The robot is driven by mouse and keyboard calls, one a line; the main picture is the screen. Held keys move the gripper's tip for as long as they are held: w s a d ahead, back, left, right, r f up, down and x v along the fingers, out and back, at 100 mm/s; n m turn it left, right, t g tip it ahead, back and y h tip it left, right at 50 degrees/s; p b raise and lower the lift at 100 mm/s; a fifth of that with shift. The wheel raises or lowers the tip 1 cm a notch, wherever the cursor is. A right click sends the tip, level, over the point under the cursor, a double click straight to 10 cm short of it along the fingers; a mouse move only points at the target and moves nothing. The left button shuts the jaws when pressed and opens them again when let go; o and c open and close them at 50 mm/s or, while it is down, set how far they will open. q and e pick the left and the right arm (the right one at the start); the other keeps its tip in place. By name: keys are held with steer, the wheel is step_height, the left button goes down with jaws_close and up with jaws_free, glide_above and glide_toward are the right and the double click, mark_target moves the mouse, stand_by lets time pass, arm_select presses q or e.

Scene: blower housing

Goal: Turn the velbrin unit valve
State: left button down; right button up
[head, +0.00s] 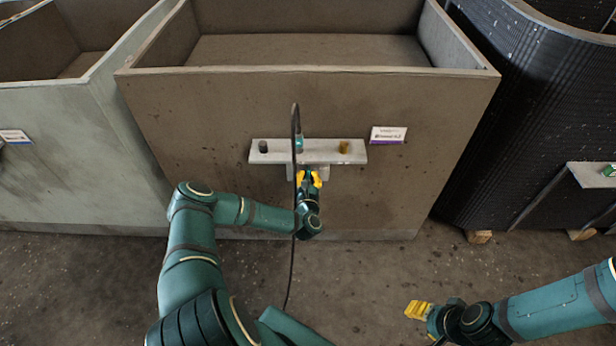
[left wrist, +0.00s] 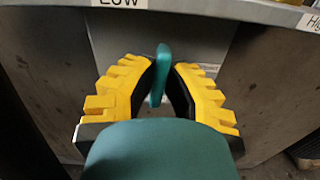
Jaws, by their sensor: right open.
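The velbrin unit is a brown, stained box-like housing (head: 215,110) with an open top. A pale bracket (head: 275,156) on its front carries a dark knob (head: 263,146) at left and a brass-coloured knob (head: 344,147) at right. A teal valve lever (left wrist: 160,72) hangs between the yellow fingers of my left gripper (left wrist: 164,68), with dark pads close on both sides. I cannot tell whether they press on it. In the head view my left gripper (head: 309,179) is just under the bracket's middle. My right gripper (head: 418,310) is open and empty, low over the floor at right.
A white label card (head: 389,135) is on the housing, right of the bracket. "Low" (left wrist: 120,3) and "High" (left wrist: 314,22) labels mark the bracket edge. A grey bin (head: 70,150) stands at left, a black ribbed unit (head: 520,110) at right. A dark cable (head: 291,265) hangs in front.

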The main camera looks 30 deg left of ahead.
arm_select(q)
steer(key=shift+m, duration=0.4)
steer(key=m, duration=0.4)
steer(key=shift+w+d+b, duration=0.1)
steer(key=shift+d+b, duration=0.05)
steer(key=shift+b, duration=0.15)
steer(key=m, duration=0.4)
steer(key=shift+d, duration=0.1)
steer(key=m, duration=0.4)
steer(key=shift+w+f+m, duration=0.1)
steer(key=shift+f+m, duration=0.05)
steer(key=shift+m, duration=0.25)
steer(key=shift+f+m, duration=0.1)
steer(key=shift+m, duration=1.6)
steer(key=c, duration=1)
jaws_free()
steer(key=shift+f, duration=0.1)
